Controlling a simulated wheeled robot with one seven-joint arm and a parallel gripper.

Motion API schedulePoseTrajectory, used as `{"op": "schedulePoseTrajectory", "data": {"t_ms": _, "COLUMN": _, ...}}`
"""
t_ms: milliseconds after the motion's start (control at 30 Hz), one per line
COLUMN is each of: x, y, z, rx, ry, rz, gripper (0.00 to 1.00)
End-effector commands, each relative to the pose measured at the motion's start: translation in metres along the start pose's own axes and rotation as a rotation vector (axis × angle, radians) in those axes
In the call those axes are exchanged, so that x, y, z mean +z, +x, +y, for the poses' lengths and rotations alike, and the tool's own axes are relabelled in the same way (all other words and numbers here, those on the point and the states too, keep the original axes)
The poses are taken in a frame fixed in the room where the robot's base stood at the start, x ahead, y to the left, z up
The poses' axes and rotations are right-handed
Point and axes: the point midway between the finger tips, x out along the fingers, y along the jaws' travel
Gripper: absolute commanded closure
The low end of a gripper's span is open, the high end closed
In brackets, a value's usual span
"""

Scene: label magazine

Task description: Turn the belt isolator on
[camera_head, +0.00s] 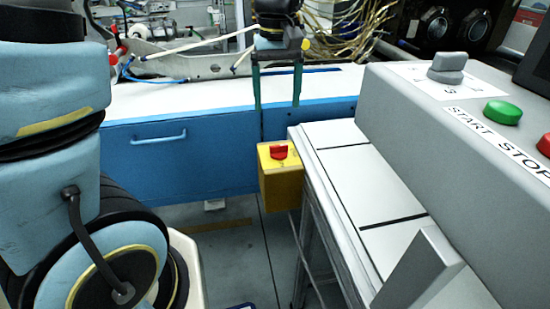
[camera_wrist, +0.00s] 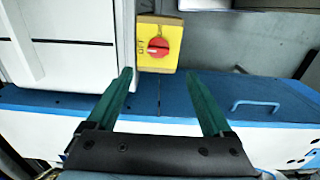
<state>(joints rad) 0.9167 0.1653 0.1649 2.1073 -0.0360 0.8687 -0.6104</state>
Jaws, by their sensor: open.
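The belt isolator is a yellow box (camera_head: 284,185) with a red rotary knob (camera_head: 278,152) on its top face. It is fixed at the left end of the grey machine housing. In the wrist view the yellow box (camera_wrist: 158,60) shows lettering left of the red knob (camera_wrist: 158,47), which looks like OFF turned sideways. My gripper (camera_head: 277,107) is open and empty, with two green fingers pointing down. In the head view it appears above and behind the box. In the wrist view the fingers (camera_wrist: 158,80) point toward the box, with the knob beyond the tips, untouched.
A grey console (camera_head: 470,130) with a grey selector, a green start button (camera_head: 502,112) and a red stop button stands right. A blue cabinet (camera_head: 180,160) with a handle lies behind. Cables hang at the back.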

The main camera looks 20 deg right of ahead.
Motion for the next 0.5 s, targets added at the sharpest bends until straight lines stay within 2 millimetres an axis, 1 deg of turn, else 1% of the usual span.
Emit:
{"op": "schedulePoseTrajectory", "data": {"t_ms": 67, "x": 0.002, "y": 0.004, "z": 0.005, "rx": -0.002, "ry": 0.002, "rz": -0.002, "gripper": 0.15}}
{"op": "schedulePoseTrajectory", "data": {"t_ms": 167, "x": 0.002, "y": 0.010, "z": 0.006, "rx": -0.004, "ry": 0.000, "rz": -0.004, "gripper": 0.15}}
{"op": "schedulePoseTrajectory", "data": {"t_ms": 233, "x": 0.002, "y": 0.019, "z": 0.005, "rx": -0.005, "ry": 0.000, "rz": -0.005, "gripper": 0.15}}
{"op": "schedulePoseTrajectory", "data": {"t_ms": 500, "x": 0.003, "y": 0.069, "z": 0.005, "rx": -0.006, "ry": 0.000, "rz": -0.006, "gripper": 0.15}}
